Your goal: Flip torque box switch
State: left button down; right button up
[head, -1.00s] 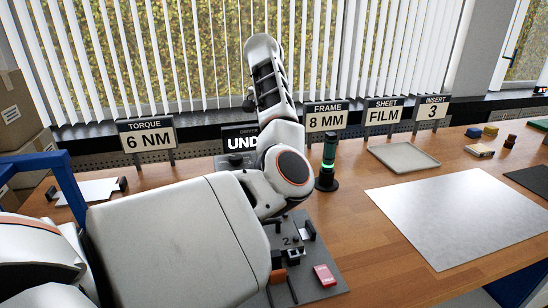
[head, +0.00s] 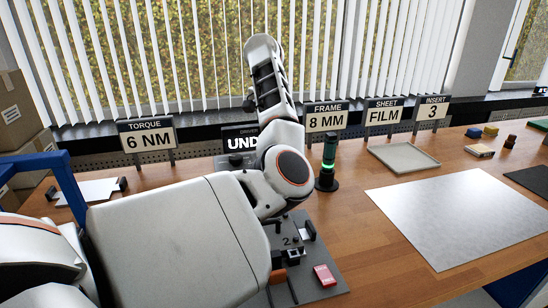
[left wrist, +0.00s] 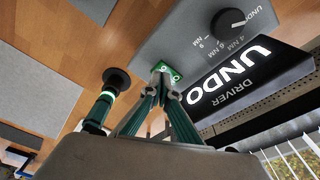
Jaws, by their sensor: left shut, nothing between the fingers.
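The grey torque box (left wrist: 190,38) shows in the left wrist view, with a round black knob (left wrist: 230,24) and printed marks for UNDO, 4 NM, 6 NM and 9. The white mark on the knob points toward the UNDO label. My right gripper is not in view.
The DRIVER sign (left wrist: 250,85) reads UNDO. The torque sign (head: 147,137) reads 6 NM. A lamp post (head: 328,165) glows green beside my arm. A large pale sheet (head: 455,215) lies at right.

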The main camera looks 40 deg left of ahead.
pick_arm(q)
jog(key=shift+f+b, duration=0.5)
jog(key=shift+f, duration=0.6)
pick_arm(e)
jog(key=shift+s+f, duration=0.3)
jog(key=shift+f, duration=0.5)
pick_arm(q)
jog(key=shift+r+p, duration=1.55)
jog(key=shift+r, duration=2)
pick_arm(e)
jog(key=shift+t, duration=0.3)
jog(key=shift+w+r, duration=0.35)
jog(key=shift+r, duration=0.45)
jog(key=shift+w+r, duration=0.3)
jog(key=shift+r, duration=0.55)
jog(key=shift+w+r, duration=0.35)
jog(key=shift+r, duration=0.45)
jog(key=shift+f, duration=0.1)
